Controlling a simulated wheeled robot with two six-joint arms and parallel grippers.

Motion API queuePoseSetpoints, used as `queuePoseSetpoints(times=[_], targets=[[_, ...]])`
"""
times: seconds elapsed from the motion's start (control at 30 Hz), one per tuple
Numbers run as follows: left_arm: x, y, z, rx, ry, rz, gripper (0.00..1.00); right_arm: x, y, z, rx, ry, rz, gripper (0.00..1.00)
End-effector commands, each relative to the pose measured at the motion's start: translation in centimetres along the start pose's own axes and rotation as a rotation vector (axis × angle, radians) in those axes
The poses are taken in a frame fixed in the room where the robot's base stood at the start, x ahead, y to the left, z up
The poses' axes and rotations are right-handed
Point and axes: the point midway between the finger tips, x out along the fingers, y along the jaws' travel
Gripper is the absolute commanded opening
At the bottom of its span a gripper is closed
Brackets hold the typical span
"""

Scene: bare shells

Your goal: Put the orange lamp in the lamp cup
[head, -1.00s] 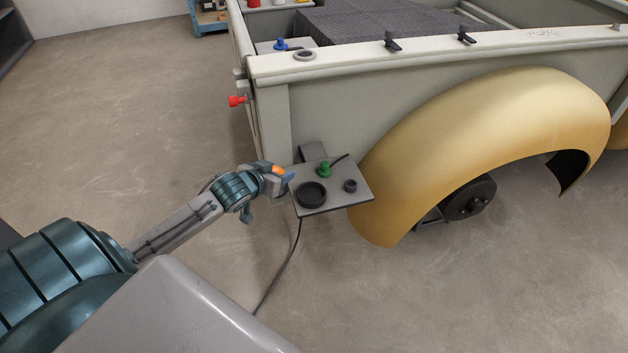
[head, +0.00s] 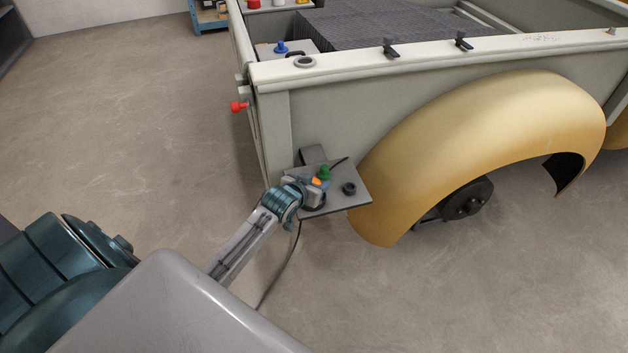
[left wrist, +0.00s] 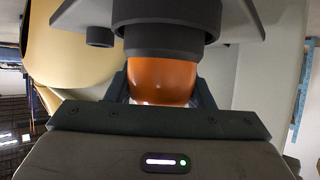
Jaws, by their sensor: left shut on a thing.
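The orange lamp (head: 316,182) is between the fingers of my left gripper (head: 319,184), which is shut on it, over the small grey shelf on the trailer's side. The black lamp cup (head: 314,207) is on that shelf, partly hidden by my gripper. In the left wrist view, the lamp (left wrist: 161,80) sits between the fingers and lines up with the dark round cup (left wrist: 165,14). A narrower dark band lies between orange and cup; I cannot tell how deep the lamp sits. My right gripper is not in view.
A yellow fender (head: 480,120) is to the right. A cable hangs below the shelf.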

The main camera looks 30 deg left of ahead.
Motion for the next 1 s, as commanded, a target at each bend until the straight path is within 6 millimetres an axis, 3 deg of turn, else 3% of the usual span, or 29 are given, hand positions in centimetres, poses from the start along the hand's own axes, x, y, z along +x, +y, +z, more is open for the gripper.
queuePoseSetpoints(times=[0.33, 0.37, 0.47, 0.8, 1.0], targets=[[0.2, 0.0, 0.3, 0.0, 0.002, 0.0, 0.22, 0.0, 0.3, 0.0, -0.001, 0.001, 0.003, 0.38], [0.2, 0.0, 0.3, 0.0, 0.001, 0.0, 0.52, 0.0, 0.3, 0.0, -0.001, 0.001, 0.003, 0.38], [0.2, 0.0, 0.3, 0.0, 0.001, 0.0, 0.7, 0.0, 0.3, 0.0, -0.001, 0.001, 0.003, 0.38], [-0.1, -0.1, 0.2, 0.001, 0.001, 0.0, 0.7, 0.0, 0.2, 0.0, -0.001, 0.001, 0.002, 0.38], [-2.6, -0.1, 0.4, 0.004, 0.001, -0.001, 0.7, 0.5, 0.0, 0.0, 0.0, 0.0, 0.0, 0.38]])
